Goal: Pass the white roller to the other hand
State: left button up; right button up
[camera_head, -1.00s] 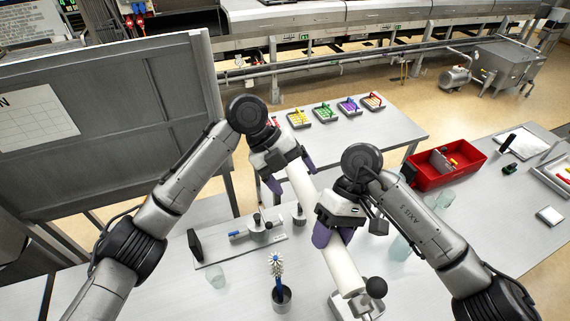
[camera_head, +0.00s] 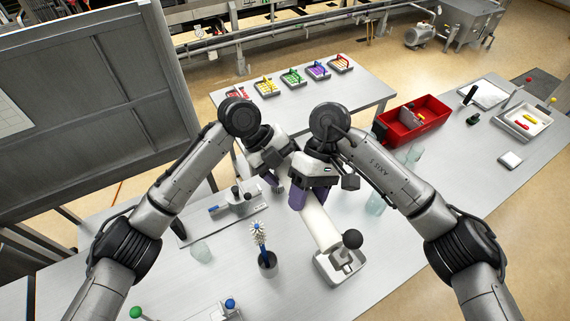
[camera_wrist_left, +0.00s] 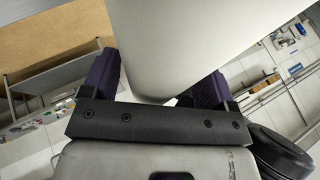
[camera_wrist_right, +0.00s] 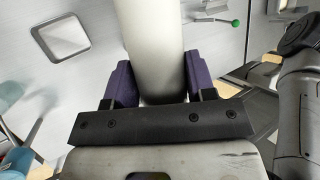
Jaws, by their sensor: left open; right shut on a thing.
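The white roller (camera_head: 320,227) is a thick, smooth white cylinder, tilted above the table. My right gripper (camera_head: 309,204) is shut on it; in the right wrist view the roller (camera_wrist_right: 152,40) stands between the purple fingers (camera_wrist_right: 157,85). My left gripper (camera_head: 275,170) is beside the right one in the head view, its fingers partly hidden. In the left wrist view the left gripper (camera_wrist_left: 155,88) is open, and the roller (camera_wrist_left: 195,40) fills the space in front of and between its fingers. Whether they touch it cannot be told.
A small device with a black ball knob (camera_head: 352,239) stands near the roller's lower end. A cup with a brush (camera_head: 267,263), a clear glass (camera_head: 201,251) and a metal fixture (camera_head: 232,204) stand on the left. A red bin (camera_head: 412,120) is at the right.

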jog(key=shift+r, duration=0.1)
pick_arm(q)
jog(key=shift+d, duration=0.1)
jog(key=c, duration=1.2)
pick_arm(e)
jog(key=shift+a, duration=0.1)
pick_arm(q)
jog(key=shift+r, duration=0.15)
jog(key=shift+c, duration=0.7)
pick_arm(e)
jog(key=o, duration=0.9)
jog(key=shift+s, duration=0.1)
jog(key=o, duration=0.4)
jog(key=shift+o, duration=0.2)
